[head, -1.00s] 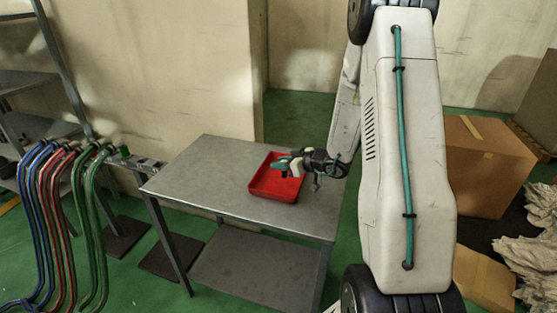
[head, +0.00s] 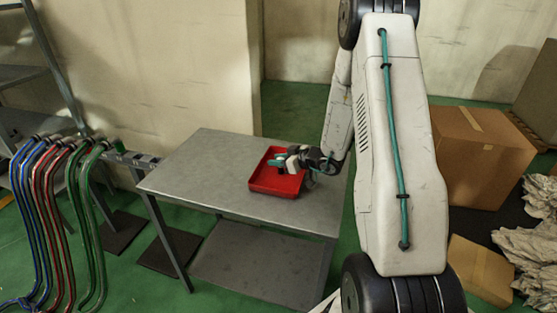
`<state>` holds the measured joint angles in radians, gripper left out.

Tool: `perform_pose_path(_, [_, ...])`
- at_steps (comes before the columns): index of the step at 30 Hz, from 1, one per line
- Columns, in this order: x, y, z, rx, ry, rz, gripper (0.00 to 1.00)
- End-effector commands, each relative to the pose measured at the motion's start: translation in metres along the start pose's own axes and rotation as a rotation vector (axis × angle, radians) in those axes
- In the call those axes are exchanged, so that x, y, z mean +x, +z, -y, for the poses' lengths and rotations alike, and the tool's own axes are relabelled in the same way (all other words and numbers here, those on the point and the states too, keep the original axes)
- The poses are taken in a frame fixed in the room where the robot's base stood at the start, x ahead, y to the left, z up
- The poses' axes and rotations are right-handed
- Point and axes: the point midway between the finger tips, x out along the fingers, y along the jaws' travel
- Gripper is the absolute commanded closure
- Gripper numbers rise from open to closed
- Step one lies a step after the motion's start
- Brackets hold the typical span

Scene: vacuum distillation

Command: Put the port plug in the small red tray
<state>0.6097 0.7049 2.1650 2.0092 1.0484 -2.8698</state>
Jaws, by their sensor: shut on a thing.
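The small red tray (head: 277,185) sits on the grey metal table, near its right side. My gripper (head: 281,161) is over the tray's back part, coming in from the right. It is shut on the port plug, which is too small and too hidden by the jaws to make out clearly. Teal-green shows at the gripper's tip, but I cannot tell whether it is plug or finger. I also cannot tell whether the plug touches the tray floor. The visible part of the tray floor looks empty.
The grey table (head: 205,178) is otherwise bare, with clear room left of the tray. Coloured hoses (head: 60,220) hang on a rack at the left. Cardboard boxes (head: 475,160) and crumpled sheeting (head: 530,245) lie on the floor at the right.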

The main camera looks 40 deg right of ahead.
Motion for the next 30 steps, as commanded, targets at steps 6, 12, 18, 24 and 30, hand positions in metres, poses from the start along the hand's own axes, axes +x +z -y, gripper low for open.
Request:
perform_pose_path(6, [0.0,0.001,0.0,0.0,0.0,0.0,0.51])
perform_pose_path(12, [0.0,-0.001,0.0,0.0,0.0,0.0,0.51])
perform_pose_path(18, [-0.024,-0.002,-0.001,0.001,0.004,0.0,0.51])
perform_pose_path(24, [-0.068,-0.003,-0.002,0.002,0.006,-0.001,0.51])
perform_pose_path(30, [-0.104,-0.002,-0.001,0.001,0.004,0.0,0.51])
